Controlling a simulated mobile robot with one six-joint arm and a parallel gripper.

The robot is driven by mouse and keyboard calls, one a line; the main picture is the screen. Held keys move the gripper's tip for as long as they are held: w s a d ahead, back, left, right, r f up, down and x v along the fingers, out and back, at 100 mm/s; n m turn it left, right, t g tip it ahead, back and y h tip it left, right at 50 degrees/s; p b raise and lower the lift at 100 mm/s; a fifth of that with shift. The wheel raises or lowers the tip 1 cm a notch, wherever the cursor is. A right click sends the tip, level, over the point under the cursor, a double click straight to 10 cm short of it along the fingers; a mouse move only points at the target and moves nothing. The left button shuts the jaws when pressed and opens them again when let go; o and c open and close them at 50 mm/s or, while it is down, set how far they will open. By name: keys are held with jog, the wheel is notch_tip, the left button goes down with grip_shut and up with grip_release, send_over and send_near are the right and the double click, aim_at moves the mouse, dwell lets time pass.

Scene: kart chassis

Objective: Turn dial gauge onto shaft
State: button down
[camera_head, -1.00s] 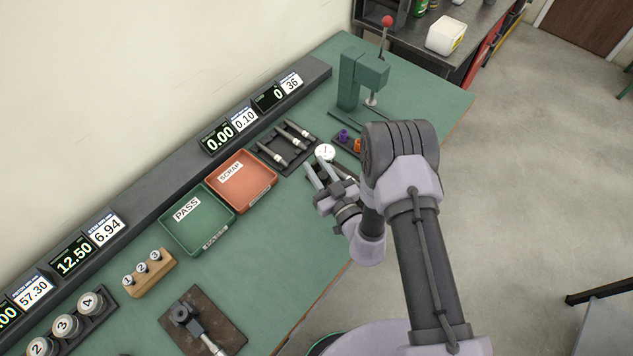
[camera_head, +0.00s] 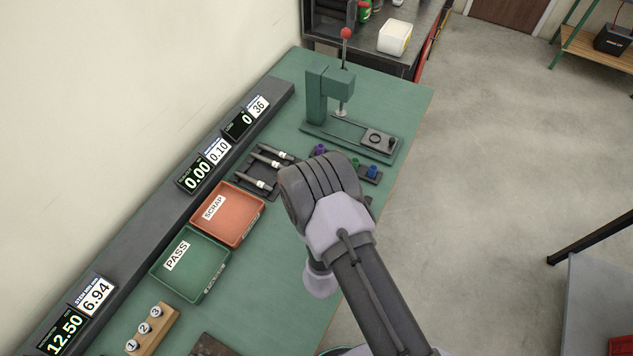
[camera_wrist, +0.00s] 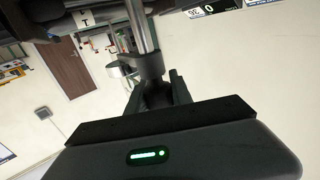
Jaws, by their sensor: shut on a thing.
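My gripper (camera_wrist: 154,90) shows in the wrist view, with its two dark fingers shut on a dark clamp piece (camera_wrist: 152,66) around an upright metal rod (camera_wrist: 139,25). A short round metal part (camera_wrist: 118,71) shows behind the left finger; I cannot tell whether it belongs to the dial gauge. In the head view my arm hides the gripper, and the white dial face is out of sight. Several shafts (camera_head: 265,161) lie side by side in a dark rack (camera_head: 250,189), left of my arm. Contact between gauge and shaft cannot be seen.
A green press (camera_head: 331,98) with a red-knobbed lever stands at the back. Small coloured parts (camera_head: 372,171) sit right of my arm. An orange SCRAP tray (camera_head: 250,226) and a green PASS tray (camera_head: 208,284) lie to the left. Displays (camera_head: 193,178) line the wall side.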

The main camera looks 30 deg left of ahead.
dwell(0.4)
jog(key=c, duration=1.1)
grip_release()
